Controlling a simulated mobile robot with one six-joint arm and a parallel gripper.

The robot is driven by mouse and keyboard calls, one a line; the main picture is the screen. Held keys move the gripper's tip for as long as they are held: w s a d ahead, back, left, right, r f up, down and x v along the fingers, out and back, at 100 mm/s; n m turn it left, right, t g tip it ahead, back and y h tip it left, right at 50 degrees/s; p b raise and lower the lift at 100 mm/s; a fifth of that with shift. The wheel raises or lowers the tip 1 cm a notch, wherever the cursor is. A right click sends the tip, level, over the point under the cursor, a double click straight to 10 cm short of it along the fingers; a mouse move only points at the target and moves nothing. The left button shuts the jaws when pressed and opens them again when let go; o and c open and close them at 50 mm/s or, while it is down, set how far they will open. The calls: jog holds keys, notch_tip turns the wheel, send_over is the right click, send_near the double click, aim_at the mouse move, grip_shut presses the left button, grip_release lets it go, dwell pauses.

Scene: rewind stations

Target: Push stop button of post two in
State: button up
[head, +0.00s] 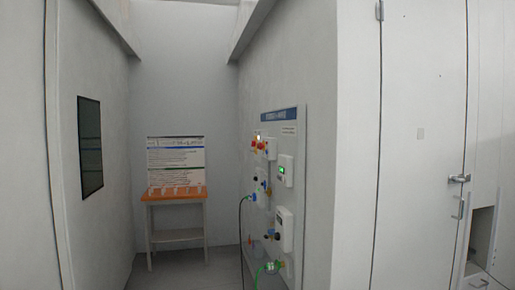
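A control panel (301,150) with a blue header strip (279,115) is fixed to the right wall of the recess, seen at a steep angle. Red and orange knobs or buttons (256,146) sit near its top left. A white box with a small green display (285,171) is at its right, and another white box (284,228) is lower down. Dark and blue knobs (264,186) stick out at middle height. The labels are too small to read, so I cannot tell which part is post two or its stop button. My gripper is not in view.
An orange-topped table (174,196) with small items stands at the recess's back, below a notice board (175,160). A black cable (241,240) and a green hose (262,270) hang at the panel. A dark window (90,147) is at left, a door (424,120) at right.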

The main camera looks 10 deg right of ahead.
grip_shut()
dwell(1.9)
